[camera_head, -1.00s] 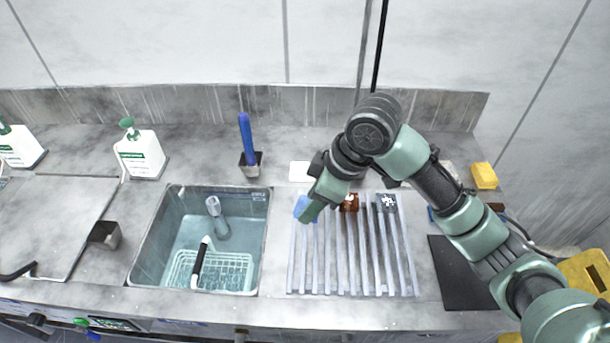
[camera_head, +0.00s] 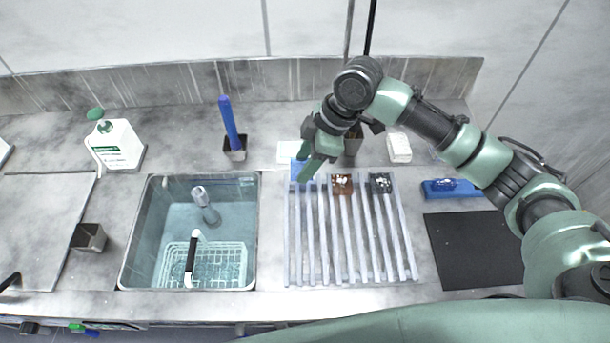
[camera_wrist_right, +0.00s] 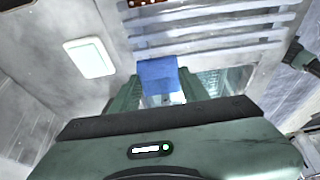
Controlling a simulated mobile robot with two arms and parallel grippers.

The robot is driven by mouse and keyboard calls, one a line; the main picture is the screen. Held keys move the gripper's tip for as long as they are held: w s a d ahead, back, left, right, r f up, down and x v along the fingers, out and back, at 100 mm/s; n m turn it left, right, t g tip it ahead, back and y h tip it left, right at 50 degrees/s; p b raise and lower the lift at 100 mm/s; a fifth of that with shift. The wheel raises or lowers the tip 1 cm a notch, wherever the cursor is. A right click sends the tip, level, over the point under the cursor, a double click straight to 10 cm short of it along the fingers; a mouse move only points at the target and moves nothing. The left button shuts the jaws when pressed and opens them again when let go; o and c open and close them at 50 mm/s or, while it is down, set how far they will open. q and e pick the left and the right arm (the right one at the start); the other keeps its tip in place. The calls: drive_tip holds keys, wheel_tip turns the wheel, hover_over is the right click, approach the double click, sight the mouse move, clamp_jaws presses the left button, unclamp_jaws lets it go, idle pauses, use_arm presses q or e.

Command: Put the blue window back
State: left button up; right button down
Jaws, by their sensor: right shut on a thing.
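The blue window (camera_head: 297,171) is a small flat blue piece near the back left corner of the slatted rack (camera_head: 302,270). My right gripper (camera_head: 305,172) is shut on it; the fingers hide part of it in the head view. In the right wrist view the blue window (camera_wrist_right: 158,74) sits between the two fingers of my right gripper (camera_wrist_right: 160,98), with the rack's slats beyond. Whether it touches the rack cannot be told. A brown window (camera_head: 342,184) and a dark window (camera_head: 380,183) are at the rack's back edge. My left gripper is not in view.
A sink (camera_head: 160,250) with a basket lies left of the rack. A white pad (camera_head: 289,151) and a holder with a blue handle (camera_head: 230,122) stand behind. A black mat (camera_head: 470,250), a blue block (camera_head: 440,189) and a white block (camera_head: 399,148) are to the right.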

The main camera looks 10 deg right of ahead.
sight(299, 188)
wheel_tip(299, 188, down, 3)
drive_tip(key=shift+r, duration=0.2)
wheel_tip(299, 188, down, 3)
drive_tip(key=shift+f+p, duration=0.15)
drive_tip(key=shift+p, duration=0.25)
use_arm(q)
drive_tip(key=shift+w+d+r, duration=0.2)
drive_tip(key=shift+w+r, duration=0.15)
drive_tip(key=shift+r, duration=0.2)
use_arm(e)
drive_tip(key=shift+f, duration=0.35)
drive_tip(key=shift+f, duration=0.15)
drive_tip(key=c, duration=0.7)
unclamp_jaws()
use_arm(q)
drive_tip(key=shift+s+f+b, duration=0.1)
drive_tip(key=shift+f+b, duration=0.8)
use_arm(e)
drive_tip(key=v, duration=1.2)
drive_tip(key=shift+s+r, duration=0.1)
drive_tip(key=shift+r, duration=0.1)
